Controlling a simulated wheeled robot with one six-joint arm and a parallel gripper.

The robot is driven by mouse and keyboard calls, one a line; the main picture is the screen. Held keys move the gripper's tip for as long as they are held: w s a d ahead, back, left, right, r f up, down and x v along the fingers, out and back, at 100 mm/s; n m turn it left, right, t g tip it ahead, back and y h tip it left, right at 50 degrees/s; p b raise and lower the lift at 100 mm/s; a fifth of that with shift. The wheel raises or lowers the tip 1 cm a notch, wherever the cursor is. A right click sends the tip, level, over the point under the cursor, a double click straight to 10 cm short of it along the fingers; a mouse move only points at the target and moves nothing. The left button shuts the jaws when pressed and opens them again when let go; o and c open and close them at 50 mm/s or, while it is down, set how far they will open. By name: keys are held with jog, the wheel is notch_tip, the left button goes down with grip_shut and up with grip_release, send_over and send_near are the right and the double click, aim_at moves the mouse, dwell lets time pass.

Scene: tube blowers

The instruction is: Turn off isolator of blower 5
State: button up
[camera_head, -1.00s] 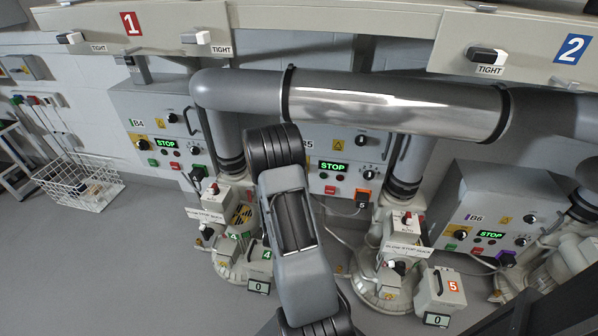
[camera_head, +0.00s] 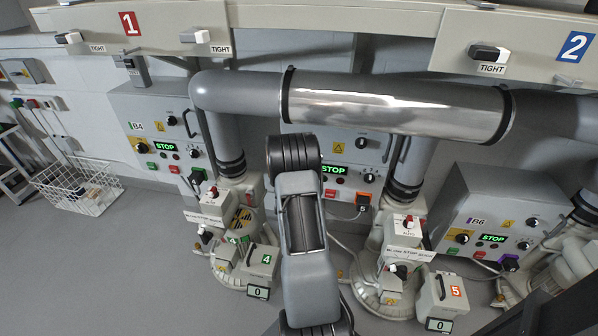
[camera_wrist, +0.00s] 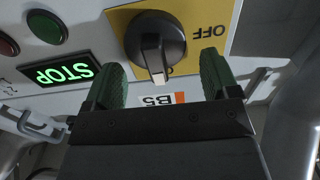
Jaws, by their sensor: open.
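In the wrist view, the B5 isolator is a round black knob (camera_wrist: 155,38) on a yellow plate (camera_wrist: 205,18). A white mark on its grip points down in the picture, towards lettering mostly hidden by the knob. Upside-down OFF lettering (camera_wrist: 208,32) is to its right. My gripper (camera_wrist: 164,66) is open, its green fingers on either side of the knob's lower part, with nothing held; contact cannot be told. The B5 label (camera_wrist: 158,99) shows between the fingers. In the head view, my arm hides the knob and gripper at the B5 panel (camera_head: 380,143).
A lit STOP display (camera_wrist: 58,73) and round buttons are left of the knob in the wrist view. Metal handles flank the panel. In the head view, a thick pipe (camera_head: 395,108) crosses above B5. The B4 (camera_head: 150,108) and B6 (camera_head: 500,205) panels stand either side.

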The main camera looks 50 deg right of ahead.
jog(key=c, duration=0.9)
jog(key=shift+f+n, duration=0.1)
jog(key=shift+n, duration=0.2)
jog(key=shift+w+a+f+n+b, duration=0.25)
jog(key=shift+n+b, duration=0.35)
jog(key=shift+n, duration=2.25)
jog(key=shift+w+a+f+n+b, duration=0.15)
jog(key=shift+w+f+n+b, duration=0.35)
jog(key=shift+n, duration=2.4)
jog(key=shift+w+a+f+n+b, duration=0.2)
jog(key=shift+n+b, duration=0.45)
jog(key=shift+n, duration=2.2)
